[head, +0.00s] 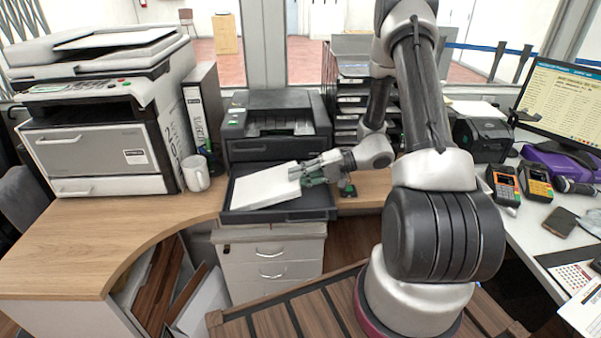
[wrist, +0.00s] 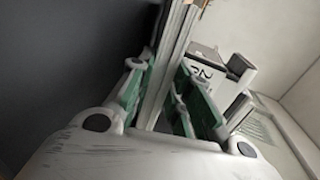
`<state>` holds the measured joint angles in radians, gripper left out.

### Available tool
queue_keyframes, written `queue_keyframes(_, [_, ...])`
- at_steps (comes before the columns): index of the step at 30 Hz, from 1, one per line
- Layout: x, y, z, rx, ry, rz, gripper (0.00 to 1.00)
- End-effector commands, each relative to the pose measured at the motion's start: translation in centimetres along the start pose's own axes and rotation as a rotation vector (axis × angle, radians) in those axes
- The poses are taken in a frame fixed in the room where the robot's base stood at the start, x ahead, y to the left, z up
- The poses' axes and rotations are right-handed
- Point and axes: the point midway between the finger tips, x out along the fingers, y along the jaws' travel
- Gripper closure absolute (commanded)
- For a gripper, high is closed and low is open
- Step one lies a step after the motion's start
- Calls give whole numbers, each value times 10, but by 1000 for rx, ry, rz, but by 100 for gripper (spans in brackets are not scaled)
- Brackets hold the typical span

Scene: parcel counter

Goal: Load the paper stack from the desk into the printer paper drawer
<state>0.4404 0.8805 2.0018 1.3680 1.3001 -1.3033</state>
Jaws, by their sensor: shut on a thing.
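The white paper stack (head: 265,187) is over the open paper drawer (head: 285,215), its left part near the drawer's left rim. I cannot tell whether it touches the drawer floor. The black printer (head: 272,148) stands behind, with the drawer pulled out toward the front. My gripper (head: 313,172) is shut on the stack's right end. In the wrist view the stack shows edge-on (wrist: 172,55) between the green fingers of my gripper (wrist: 160,95). A dark surface fills the left of that view.
A white mug (head: 195,173) and a binder (head: 203,110) stand left of the printer. A large copier (head: 95,120) is farther left. Black stacked trays (head: 350,90) stand to the right. Wooden desk at front left (head: 80,245) is clear. White cabinet drawers (head: 270,260) are below.

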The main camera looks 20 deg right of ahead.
Motion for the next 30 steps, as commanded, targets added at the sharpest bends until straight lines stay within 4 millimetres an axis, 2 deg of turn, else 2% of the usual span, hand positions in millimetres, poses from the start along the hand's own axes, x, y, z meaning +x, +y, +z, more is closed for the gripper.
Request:
queue_keyframes(12, [2,2,0,-1,0,-1,100])
queue_keyframes(13, [2,2,0,-1,0,-1,77])
queue_keyframes(16, [2,2,0,-1,0,-1,59])
queue_keyframes(17, [2,2,0,-1,0,-1,55])
queue_keyframes(30, [2,3,0,-1,0,1,55])
